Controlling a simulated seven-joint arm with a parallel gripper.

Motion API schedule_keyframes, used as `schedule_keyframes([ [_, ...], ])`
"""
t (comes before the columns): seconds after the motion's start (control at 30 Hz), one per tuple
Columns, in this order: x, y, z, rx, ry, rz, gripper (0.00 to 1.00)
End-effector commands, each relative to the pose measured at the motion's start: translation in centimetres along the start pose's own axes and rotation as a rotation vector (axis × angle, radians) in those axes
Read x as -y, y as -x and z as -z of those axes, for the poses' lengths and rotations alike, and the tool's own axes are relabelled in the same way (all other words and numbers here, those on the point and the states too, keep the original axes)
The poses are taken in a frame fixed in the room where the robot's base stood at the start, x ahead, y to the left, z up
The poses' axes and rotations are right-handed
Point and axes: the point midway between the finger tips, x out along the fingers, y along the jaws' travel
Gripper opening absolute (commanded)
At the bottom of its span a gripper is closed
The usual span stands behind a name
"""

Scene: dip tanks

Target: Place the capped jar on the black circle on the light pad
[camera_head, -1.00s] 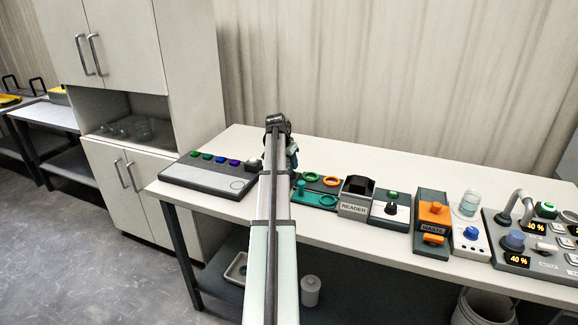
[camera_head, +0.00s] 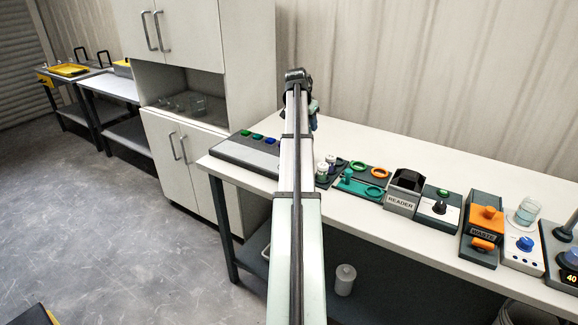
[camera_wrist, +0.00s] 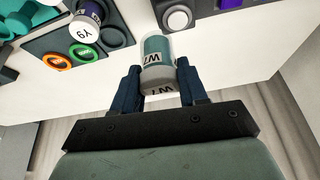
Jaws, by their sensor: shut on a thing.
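My gripper (camera_wrist: 160,90) is shut on the capped jar (camera_wrist: 157,52), which has teal contents and W7 labels on its side and end. The blue fingers stand on either side of it, and the jar appears tilted in the wrist view. Over the bench beneath, I cannot judge its exact height. In the head view my arm hides the gripper and the jar. I cannot make out a black circle on a light pad in either current view.
The long bench (camera_head: 400,215) carries a dark button panel (camera_head: 245,150), ring holders (camera_head: 362,182), the reader (camera_head: 402,192) and the waste unit (camera_head: 483,225). Farther left are a cabinet (camera_head: 175,100) and a light-topped table (camera_head: 112,87).

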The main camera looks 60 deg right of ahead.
Motion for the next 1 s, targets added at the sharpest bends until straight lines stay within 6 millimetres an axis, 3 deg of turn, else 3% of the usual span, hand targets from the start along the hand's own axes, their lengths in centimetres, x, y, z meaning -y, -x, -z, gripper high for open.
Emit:
schedule_keyframes([
  [0.1, 2.9, 1.9, -2.8, -0.011, 0.045, 0.022, 0.12],
  [0.33, 5.3, 4.3, -6.8, -0.018, 0.086, 0.028, 0.12],
  [0.4, 5.3, 5.0, -8.0, -0.018, 0.080, 0.022, 0.12],
  [0.53, 3.5, 5.4, -9.3, -0.007, 0.014, -0.017, 0.12],
  [0.83, 2.5, 5.2, -9.9, 0.015, -0.114, -0.065, 0.12],
  [1.0, 2.4, 3.9, -10.6, 0.017, -0.126, -0.067, 0.12],
])
